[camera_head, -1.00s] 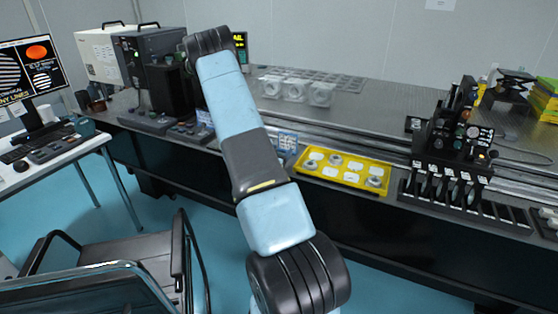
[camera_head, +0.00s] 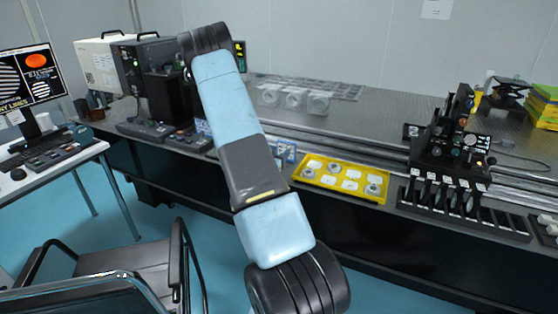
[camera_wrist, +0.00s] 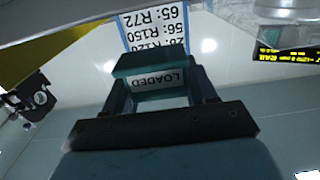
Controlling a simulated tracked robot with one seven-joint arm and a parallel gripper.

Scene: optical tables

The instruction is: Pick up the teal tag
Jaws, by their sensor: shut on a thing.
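The teal tag (camera_wrist: 150,65) shows in the wrist view, with a white label reading LOADED upside down. It sits between the two fingers of my gripper (camera_wrist: 160,92), which is shut on it. Behind the tag stands a white card with a blue edge (camera_wrist: 158,27), printed with lines such as 65: R72. I cannot tell whether the tag touches the card. In the head view my arm hides the gripper and the tag.
A yellow tray (camera_head: 312,184) with several small parts lies near the bench's front edge. Clear blocks (camera_head: 295,99) stand behind it. A black optics rack (camera_head: 462,160) stands to the right. Instruments (camera_head: 145,75) stand at the back left, and a chair (camera_head: 120,262) is in front.

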